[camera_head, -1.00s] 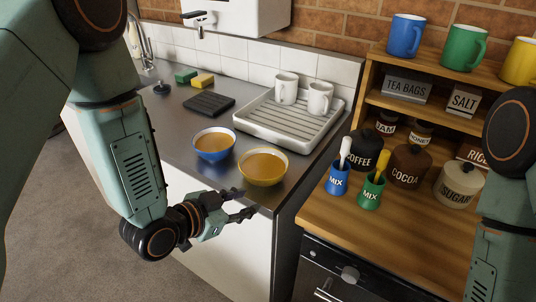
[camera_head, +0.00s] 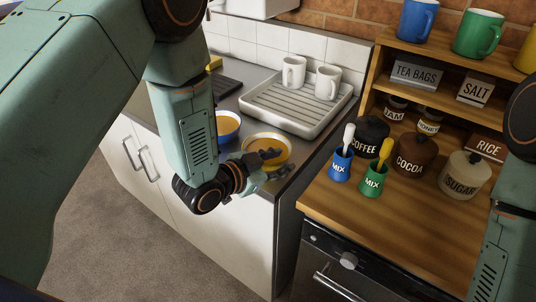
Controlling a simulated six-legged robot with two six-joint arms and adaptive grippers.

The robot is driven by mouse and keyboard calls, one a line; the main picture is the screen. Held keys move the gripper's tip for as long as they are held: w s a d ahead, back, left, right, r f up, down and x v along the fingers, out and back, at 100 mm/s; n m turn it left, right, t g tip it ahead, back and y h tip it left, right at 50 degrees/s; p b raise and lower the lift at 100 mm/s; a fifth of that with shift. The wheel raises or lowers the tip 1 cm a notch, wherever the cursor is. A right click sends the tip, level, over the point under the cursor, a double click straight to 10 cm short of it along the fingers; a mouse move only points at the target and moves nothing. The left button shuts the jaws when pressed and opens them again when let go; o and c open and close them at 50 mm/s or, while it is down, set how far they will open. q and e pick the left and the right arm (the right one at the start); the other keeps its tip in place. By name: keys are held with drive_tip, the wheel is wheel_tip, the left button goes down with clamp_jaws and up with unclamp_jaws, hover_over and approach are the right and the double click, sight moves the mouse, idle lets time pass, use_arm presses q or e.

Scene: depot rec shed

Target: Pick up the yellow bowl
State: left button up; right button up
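The yellow bowl (camera_head: 262,142) holds something tan-brown and sits upright near the front edge of the grey counter (camera_head: 297,155). My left gripper (camera_head: 274,164) is at its near side, with its fingers apart. One dark finger reaches over the near rim, and the other is outside and lower, in front of the bowl. The near wall is partly hidden by the gripper, and I cannot tell whether the fingers touch it. My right gripper is out of view; only part of my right arm shows at the right edge.
A blue bowl (camera_head: 228,123) stands just left, partly behind my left arm. A white drying tray (camera_head: 258,115) with two white mugs (camera_head: 293,73) is behind. The wooden shelf unit (camera_head: 400,207) on the right holds jars and two MIX cups (camera_head: 341,168).

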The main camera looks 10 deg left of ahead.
use_arm(q)
drive_tip(key=shift+w+a+f, duration=0.15)
drive_tip(key=shift+w+f, duration=0.15)
drive_tip(key=shift+w, duration=0.15)
drive_tip(key=shift+s+d+r, duration=0.2)
drive_tip(key=shift+d, duration=0.25)
drive_tip(key=shift+c, duration=0.9)
drive_tip(key=shift+w+a+f, duration=0.1)
drive_tip(key=shift+a+f, duration=0.05)
drive_tip(key=shift+a, duration=0.15)
clamp_jaws()
drive_tip(key=shift+d, duration=0.15)
